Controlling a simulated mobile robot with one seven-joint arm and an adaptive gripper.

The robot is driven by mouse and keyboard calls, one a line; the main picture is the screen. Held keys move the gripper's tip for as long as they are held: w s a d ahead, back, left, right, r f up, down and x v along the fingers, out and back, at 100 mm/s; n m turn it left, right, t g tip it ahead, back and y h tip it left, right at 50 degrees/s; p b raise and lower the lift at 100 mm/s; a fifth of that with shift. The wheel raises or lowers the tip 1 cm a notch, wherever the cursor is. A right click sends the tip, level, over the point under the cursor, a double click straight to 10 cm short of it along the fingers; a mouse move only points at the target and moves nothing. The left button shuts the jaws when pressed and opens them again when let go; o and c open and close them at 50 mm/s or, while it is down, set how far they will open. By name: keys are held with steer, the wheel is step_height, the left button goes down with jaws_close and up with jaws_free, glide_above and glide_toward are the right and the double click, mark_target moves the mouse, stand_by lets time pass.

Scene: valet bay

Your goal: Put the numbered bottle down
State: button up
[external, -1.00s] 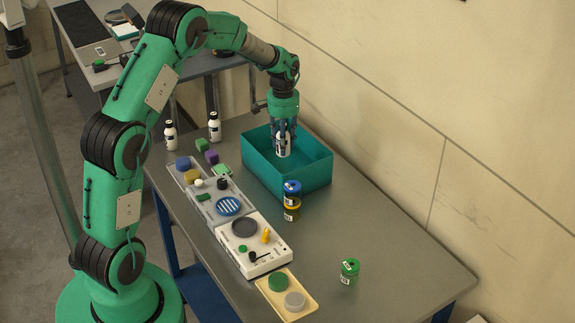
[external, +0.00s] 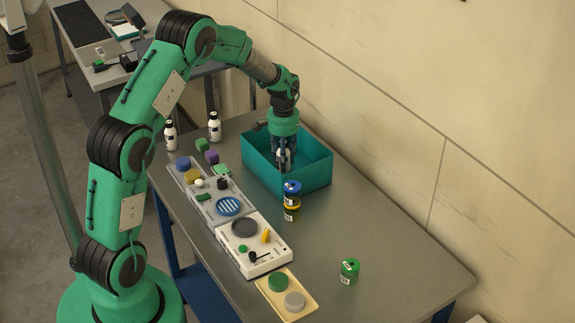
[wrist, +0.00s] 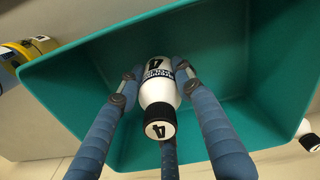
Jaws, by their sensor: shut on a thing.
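The numbered bottle (wrist: 158,90) is white with a black cap and a "4" on the cap and side. It shows between the fingers of my gripper (external: 283,152), which is shut on it. In the wrist view my gripper (wrist: 160,95) has blue padded fingers around the bottle. The bottle also shows in the external view (external: 283,160), inside the outline of the teal bin (external: 307,178). In the wrist view the teal bin (wrist: 215,35) lies behind the bottle. Whether the bottle touches the bin floor I cannot tell.
Two white bottles with black caps (external: 214,127) (external: 170,134) stand left of the bin. A green jar (external: 349,271) stands at right. Instrument panels (external: 253,246) line the left edge.

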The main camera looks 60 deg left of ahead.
steer(key=shift+f, duration=1.3)
steer(key=shift+f, duration=0.15)
steer(key=o, duration=1.3)
steer(key=shift+c, duration=0.2)
step_height(320, 180, up, 11)
steer(key=shift+r+p, duration=0.2)
steer(key=shift+p, duration=0.55)
steer(key=shift+r, duration=0.45)
